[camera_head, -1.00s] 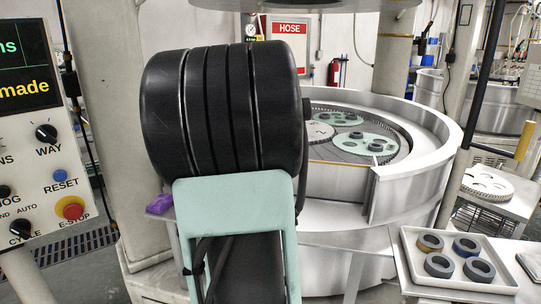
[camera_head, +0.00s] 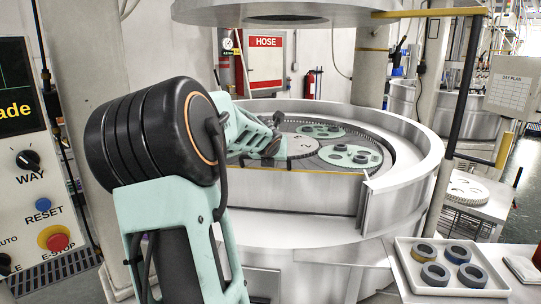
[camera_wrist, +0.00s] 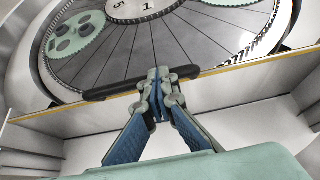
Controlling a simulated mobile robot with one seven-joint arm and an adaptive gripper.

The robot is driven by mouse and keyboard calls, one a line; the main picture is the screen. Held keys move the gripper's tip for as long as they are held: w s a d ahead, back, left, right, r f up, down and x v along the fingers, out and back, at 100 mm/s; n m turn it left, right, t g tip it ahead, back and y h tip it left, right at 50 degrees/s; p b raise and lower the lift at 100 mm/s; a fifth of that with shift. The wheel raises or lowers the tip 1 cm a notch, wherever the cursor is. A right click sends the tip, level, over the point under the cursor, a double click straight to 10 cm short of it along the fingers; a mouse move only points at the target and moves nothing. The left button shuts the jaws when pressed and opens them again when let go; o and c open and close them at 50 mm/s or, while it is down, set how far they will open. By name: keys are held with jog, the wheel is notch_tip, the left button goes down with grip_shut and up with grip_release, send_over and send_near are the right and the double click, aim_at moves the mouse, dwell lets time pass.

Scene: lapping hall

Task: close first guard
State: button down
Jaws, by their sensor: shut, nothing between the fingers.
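The lapping machine's round steel guard wall (camera_head: 420,165) surrounds the plate, with a lower front panel (camera_head: 300,190) edged in yellow. The panel's yellow edge (camera_wrist: 225,70) crosses the wrist view, with a black bar handle (camera_wrist: 100,94) along it. My gripper (camera_wrist: 158,76) is shut and empty, its fingertips overlapping the handle in the picture; I cannot tell whether they touch. In the head view my gripper (camera_head: 275,148) is partly hidden by my own arm, over the near left of the plate.
Green carriers (camera_head: 350,155) with dark rings lie on the plate. A white tray (camera_head: 408,278) of several rings stands at the right front. A black post (camera_head: 460,110) rises at the right. A control panel with an E-stop (camera_head: 55,240) is at the left.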

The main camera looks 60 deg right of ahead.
jog(key=shift+d+r, duration=0.35)
jog(key=shift+r, duration=0.2)
jog(key=shift+f, duration=0.1)
